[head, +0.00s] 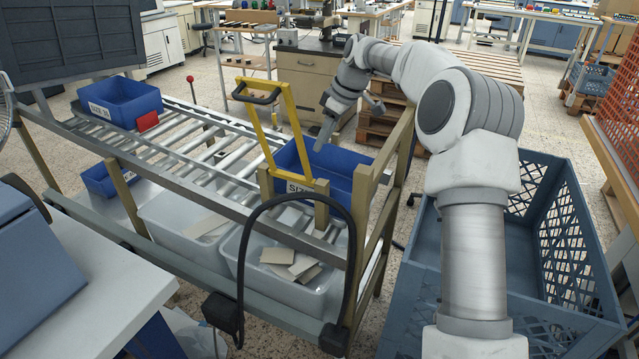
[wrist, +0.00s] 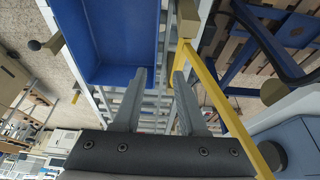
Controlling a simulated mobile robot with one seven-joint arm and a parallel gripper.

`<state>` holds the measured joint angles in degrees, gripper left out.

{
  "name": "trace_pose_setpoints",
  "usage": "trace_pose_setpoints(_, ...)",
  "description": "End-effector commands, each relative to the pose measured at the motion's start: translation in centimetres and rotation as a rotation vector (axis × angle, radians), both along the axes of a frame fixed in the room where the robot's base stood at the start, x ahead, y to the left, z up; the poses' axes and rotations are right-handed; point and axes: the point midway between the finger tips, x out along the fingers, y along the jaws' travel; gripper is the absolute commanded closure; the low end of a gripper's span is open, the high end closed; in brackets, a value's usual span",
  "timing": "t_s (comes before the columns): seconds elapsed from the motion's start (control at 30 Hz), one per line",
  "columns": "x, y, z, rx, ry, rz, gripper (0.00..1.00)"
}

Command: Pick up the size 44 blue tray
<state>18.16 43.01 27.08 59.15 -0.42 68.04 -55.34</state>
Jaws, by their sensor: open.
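A blue tray (head: 338,167) sits at the right end of the roller conveyor. Its white label (head: 299,187) reads "SIZE", but a wooden post hides the number. A second blue tray (head: 122,101) stands at the conveyor's far left; the number on its label is too small to read surely. My gripper (head: 324,137) is open and empty, pointing down over the right tray. In the wrist view, the open fingers (wrist: 159,72) show beside the blue tray (wrist: 118,38), with its wall near the left finger. Contact cannot be told.
A yellow bar frame (head: 272,120) rises left of the right tray. Wooden posts (head: 364,215) stand around the conveyor end. A red block (head: 147,122) lies by the left tray. Clear bins (head: 225,252) sit below, and a large blue-grey crate (head: 575,240) stands at right.

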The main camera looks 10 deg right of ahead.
Motion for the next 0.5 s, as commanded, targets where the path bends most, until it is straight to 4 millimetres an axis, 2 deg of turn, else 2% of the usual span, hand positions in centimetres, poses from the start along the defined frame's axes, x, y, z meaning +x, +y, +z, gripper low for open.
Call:
trace_pose_setpoints(0.1, 0.6, -0.2, -1.3, 0.011, -0.002, 0.01, 0.59)
trace_pose_setpoints(0.27, 1.1, 0.6, -3.7, 0.013, 0.0, 0.014, 0.59)
trace_pose_setpoints(0.5, 2.2, 2.2, -8.6, 0.013, 0.001, 0.013, 0.59)
